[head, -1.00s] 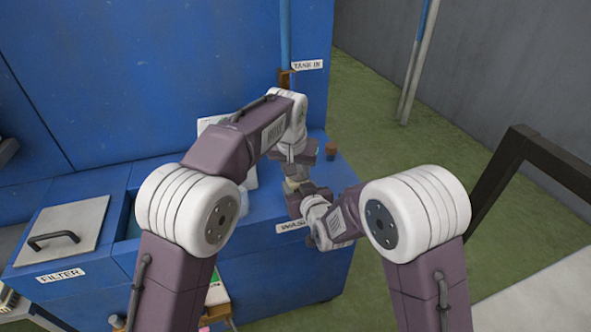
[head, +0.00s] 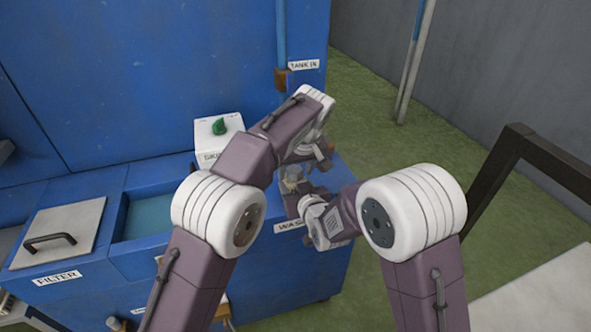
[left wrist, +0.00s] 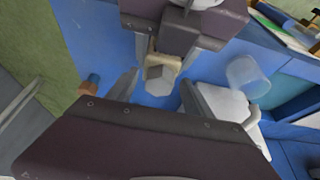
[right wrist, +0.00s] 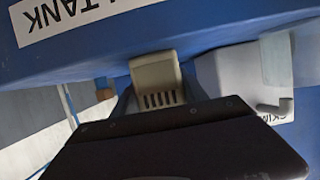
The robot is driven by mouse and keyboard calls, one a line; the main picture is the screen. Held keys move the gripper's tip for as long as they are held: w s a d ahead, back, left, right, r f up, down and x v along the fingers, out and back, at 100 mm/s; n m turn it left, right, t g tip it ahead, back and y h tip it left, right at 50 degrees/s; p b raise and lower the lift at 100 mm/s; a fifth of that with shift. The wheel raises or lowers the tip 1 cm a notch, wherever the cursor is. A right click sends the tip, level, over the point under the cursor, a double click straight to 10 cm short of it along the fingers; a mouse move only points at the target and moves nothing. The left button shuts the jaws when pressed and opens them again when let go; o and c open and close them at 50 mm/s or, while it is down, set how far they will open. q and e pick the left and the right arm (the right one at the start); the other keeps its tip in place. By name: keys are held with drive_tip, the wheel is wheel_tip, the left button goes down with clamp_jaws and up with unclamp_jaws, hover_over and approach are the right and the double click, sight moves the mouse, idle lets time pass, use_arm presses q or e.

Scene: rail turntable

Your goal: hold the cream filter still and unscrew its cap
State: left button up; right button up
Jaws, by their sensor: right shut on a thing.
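The cream filter (right wrist: 157,80), with dark slots in its side, is between the fingers of my right gripper (right wrist: 155,98), which is shut on it. The filter (head: 291,186) is small and partly covered by my arms in the head view. Its grey faceted cap (left wrist: 161,78) faces the left wrist camera, with cream body (left wrist: 158,60) showing beside it. My left gripper (left wrist: 160,84) is open and empty, its fingers on either side of the cap in the picture with gaps. I cannot tell how far the fingertips are from the cap.
An open basin (head: 150,215) and a FILTER lid (head: 62,230) lie left.

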use_arm(q)
drive_tip(key=shift+o, duration=0.5)
drive_tip(key=shift+r, duration=0.1)
drive_tip(key=shift+r, duration=1.95)
drive_tip(key=m, duration=0.1)
drive_tip(key=m+h, duration=0.1)
drive_tip(key=shift+a+m, duration=0.25)
drive_tip(key=shift+m, duration=0.05)
drive_tip(key=m+h, duration=0.1)
drive_tip(key=m, duration=0.3)
drive_tip(key=shift+h, duration=0.3)
drive_tip(key=m, duration=0.1)
drive_tip(key=m+h, duration=0.1)
drive_tip(key=m, duration=0.2)
drive_tip(key=shift+w+a+m+g+h, duration=0.15)
drive_tip(key=shift+a+m+g+h, duration=0.15)
drive_tip(key=shift+m, duration=0.4)
